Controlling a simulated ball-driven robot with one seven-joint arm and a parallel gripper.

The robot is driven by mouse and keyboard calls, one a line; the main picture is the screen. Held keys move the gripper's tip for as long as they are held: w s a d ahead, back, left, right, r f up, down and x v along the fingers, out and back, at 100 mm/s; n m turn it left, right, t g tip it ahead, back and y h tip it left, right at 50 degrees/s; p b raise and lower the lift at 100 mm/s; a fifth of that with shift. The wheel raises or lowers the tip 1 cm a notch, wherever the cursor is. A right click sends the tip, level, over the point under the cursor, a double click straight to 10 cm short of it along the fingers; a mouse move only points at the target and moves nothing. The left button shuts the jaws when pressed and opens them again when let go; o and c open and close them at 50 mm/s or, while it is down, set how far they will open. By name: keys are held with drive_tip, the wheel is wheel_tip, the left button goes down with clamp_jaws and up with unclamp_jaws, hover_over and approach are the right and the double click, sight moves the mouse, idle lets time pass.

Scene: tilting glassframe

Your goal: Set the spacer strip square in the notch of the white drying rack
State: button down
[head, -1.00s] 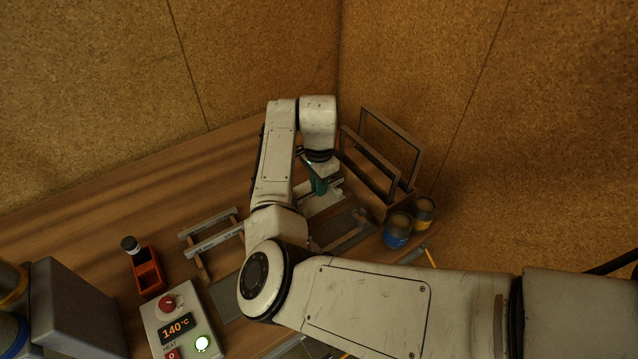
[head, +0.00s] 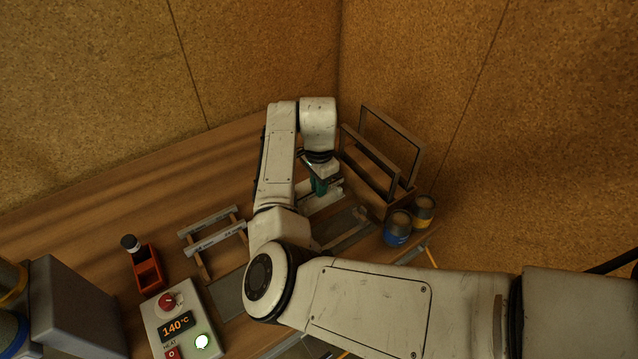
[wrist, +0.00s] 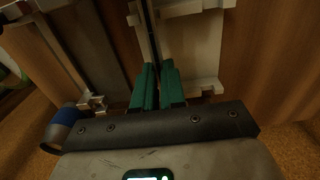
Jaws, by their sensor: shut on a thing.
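My gripper (head: 319,190) points down over the white drying rack (head: 313,207), at the back of the bench by the wall corner. In the wrist view, its green fingers (wrist: 157,75) are closed on a thin dark strip, the spacer strip (wrist: 150,22), which runs away from them toward the top edge. The white rack (wrist: 197,50) lies under and beside the strip, with notched ends at top and bottom. The strip looks roughly in line with the rack's left part. Whether it is seated in the notch or just above it, I cannot tell; the fingers hide its near end.
A low grey rack (head: 214,237), an orange-red bin (head: 149,272) and a heat controller reading 140 °C (head: 177,326) are at left. The back left bench is clear.

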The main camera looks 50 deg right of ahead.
drive_tip(key=shift+f+b, duration=0.35)
drive_tip(key=shift+f, duration=0.35)
drive_tip(key=c, duration=1.1)
unclamp_jaws()
drive_tip(key=shift+r, duration=0.1)
wheel_tip(320, 180, up, 11)
drive_tip(key=shift+f+b, duration=0.15)
drive_tip(key=shift+b, duration=0.55)
